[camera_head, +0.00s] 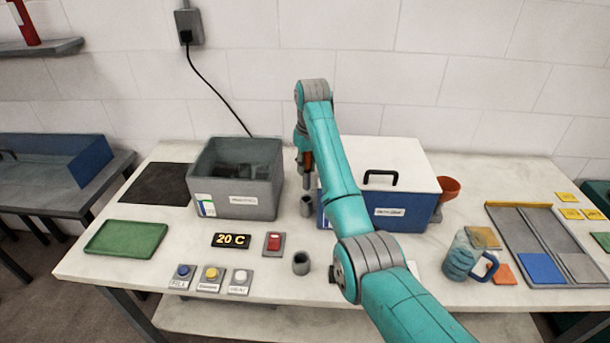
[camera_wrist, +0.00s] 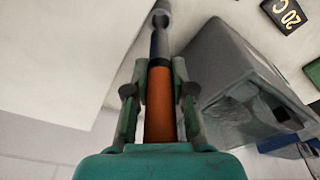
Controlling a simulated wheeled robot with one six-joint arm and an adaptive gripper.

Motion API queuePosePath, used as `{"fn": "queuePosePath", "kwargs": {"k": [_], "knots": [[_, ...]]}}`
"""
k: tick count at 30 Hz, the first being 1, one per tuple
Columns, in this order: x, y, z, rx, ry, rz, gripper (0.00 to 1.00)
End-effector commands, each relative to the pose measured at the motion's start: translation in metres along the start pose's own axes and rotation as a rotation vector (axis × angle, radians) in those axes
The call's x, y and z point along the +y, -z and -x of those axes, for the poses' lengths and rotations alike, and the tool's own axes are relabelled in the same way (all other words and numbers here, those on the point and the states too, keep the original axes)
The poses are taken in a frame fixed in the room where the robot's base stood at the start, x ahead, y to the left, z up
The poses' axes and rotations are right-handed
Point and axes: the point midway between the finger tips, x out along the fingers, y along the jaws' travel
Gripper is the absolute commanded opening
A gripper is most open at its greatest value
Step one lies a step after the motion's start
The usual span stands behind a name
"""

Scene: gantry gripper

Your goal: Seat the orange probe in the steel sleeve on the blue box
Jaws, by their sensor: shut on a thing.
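The orange probe (camera_wrist: 160,108) is upright in my gripper (camera_wrist: 160,90), its dark collar and grey shaft pointing down. My gripper is shut on its orange body. In the head view the probe (camera_head: 308,169) hangs just left of the blue box (camera_head: 408,217), partly hidden by my arm. The steel sleeve (camera_head: 306,206) is a short grey tube at the box's left side. The probe's tip looks just above the sleeve's mouth. In the wrist view a dark round end shows at the tip; I cannot tell whether it touches the sleeve.
A grey tub (camera_head: 236,199) stands close on the left. The box has a white lid with a black handle (camera_head: 381,174). A small grey cup (camera_head: 301,264), a red switch (camera_head: 274,243) and a mug (camera_head: 463,257) stand nearer the front. A green tray (camera_head: 126,239) lies at left.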

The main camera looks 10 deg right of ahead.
Motion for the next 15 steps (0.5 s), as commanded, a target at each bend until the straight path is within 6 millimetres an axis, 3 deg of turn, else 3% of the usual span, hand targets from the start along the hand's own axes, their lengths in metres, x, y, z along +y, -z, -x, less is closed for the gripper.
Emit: {"fn": "queuePosePath", "kwargs": {"k": [7,15], "knots": [[0.002,-0.008,-0.030,-0.001,0.000,0.000,0.00],[0.002,-0.009,-0.032,-0.001,0.000,0.000,0.00]]}}
